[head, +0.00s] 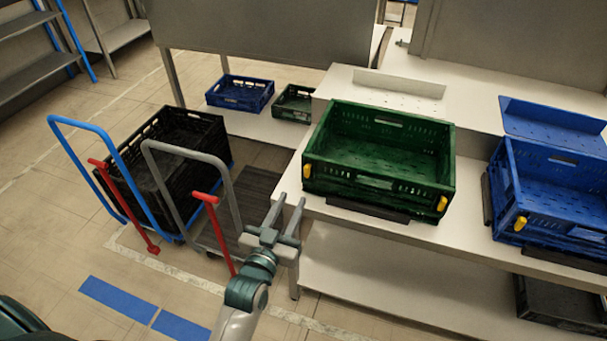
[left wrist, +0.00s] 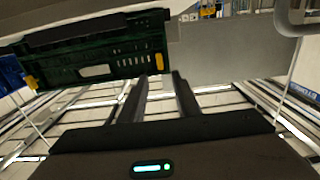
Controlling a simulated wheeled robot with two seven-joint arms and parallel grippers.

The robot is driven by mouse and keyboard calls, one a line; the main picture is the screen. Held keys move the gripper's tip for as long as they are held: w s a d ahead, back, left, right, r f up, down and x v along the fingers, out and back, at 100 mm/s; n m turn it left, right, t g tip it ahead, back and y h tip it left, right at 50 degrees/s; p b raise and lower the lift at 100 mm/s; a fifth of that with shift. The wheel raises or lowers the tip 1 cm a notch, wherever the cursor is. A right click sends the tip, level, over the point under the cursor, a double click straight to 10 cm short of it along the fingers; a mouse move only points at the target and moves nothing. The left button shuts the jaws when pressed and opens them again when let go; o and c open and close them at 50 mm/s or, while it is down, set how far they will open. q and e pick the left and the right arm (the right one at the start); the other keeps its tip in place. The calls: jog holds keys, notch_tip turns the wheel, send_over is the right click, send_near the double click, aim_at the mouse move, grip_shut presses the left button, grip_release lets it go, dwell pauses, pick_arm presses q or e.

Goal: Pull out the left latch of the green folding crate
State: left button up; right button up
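The green folding crate (head: 375,185) stands open and empty on the white counter in the head view. Its left latch (head: 307,171) is a small yellow tab at the front left corner. Its right yellow latch (head: 442,203) is at the front right corner. My left gripper (head: 290,201) is open and empty, just left of and below the left latch, apart from it. In the left wrist view the crate (left wrist: 110,50) appears upside down, with a yellow latch (left wrist: 159,61) above the two spread fingers (left wrist: 162,78). My right gripper is not in view.
The white counter (head: 475,240) has a blue crate (head: 560,200) with yellow latches at right. Trolleys with a grey handle (head: 160,145) and a blue handle (head: 70,120) stand left, one bearing a black crate (head: 205,125). Smaller crates lie on a low shelf behind.

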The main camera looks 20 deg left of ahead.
aim_at(306, 172)
pick_arm(q)
jog(key=w+p, duration=0.1)
jog(key=w, duration=0.7)
jog(key=shift+w+d+p, duration=0.15)
jog(key=shift+w+p, duration=0.1)
jog(key=shift+p, duration=0.1)
jog(key=shift+w, duration=0.75)
grip_shut()
